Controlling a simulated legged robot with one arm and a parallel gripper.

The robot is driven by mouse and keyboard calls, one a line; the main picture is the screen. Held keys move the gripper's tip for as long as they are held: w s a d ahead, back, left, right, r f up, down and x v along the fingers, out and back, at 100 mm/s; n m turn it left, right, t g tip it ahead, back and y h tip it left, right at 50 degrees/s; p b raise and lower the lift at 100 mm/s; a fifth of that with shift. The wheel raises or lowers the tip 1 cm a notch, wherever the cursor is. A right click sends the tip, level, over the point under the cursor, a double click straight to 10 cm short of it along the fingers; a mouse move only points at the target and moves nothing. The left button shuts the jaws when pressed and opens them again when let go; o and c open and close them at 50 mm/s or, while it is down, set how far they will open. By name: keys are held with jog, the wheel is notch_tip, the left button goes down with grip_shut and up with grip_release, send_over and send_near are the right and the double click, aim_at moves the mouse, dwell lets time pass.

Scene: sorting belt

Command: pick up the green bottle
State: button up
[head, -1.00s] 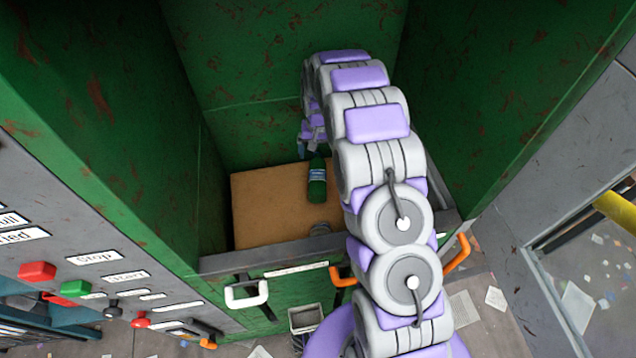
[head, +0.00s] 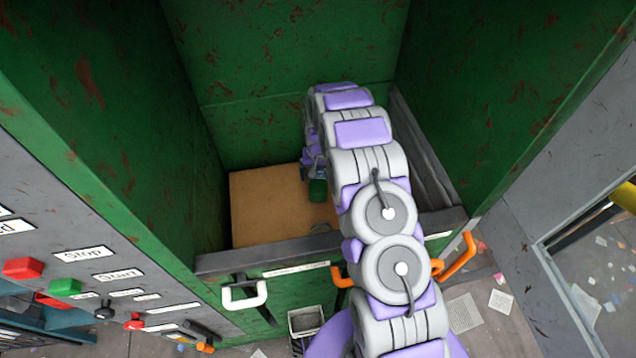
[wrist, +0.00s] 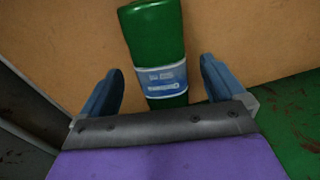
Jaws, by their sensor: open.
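The green bottle (wrist: 155,45) has a blue and white label and lies on the brown floor of the green bin. In the wrist view it runs between the two blue fingers of my gripper (wrist: 160,88), with a gap on each side. My gripper is open, and its near edge hides the bottle's lower end. In the head view only part of the green bottle (head: 318,190) shows below my gripper (head: 314,168); my arm hides the rest.
The brown bin floor (head: 262,210) is clear to the left of the bottle. Green bin walls (head: 290,100) rise at the back and sides, and a grey front rim (head: 270,252) crosses under my arm. A button panel (head: 100,280) stands at left.

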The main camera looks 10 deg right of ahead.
aim_at(280, 188)
notch_tip(280, 188, down, 5)
jog(key=shift+w+r+b, duration=0.15)
jog(key=shift+r+b, duration=0.05)
jog(key=shift+b, duration=0.55)
jog(key=shift+c, duration=0.3)
jog(key=c, duration=1)
jog(key=shift+c, duration=0.2)
jog(key=shift+a+r, duration=0.1)
jog(key=shift+r, duration=0.05)
jog(key=shift+a+r, duration=0.15)
jog(key=shift+r, duration=0.05)
jog(key=s+a+r+p, duration=0.1)
jog(key=a+r, duration=0.1)
jog(key=a, duration=0.2)
jog(key=s+a+r+p, duration=0.1)
jog(key=s+a+r, duration=0.1)
jog(key=a+r, duration=0.1)
jog(key=s+a+r+p, duration=0.2)
jog(key=a, duration=0.3)
jog(key=shift+a+r, duration=0.2)
jog(key=shift+a, duration=0.15)
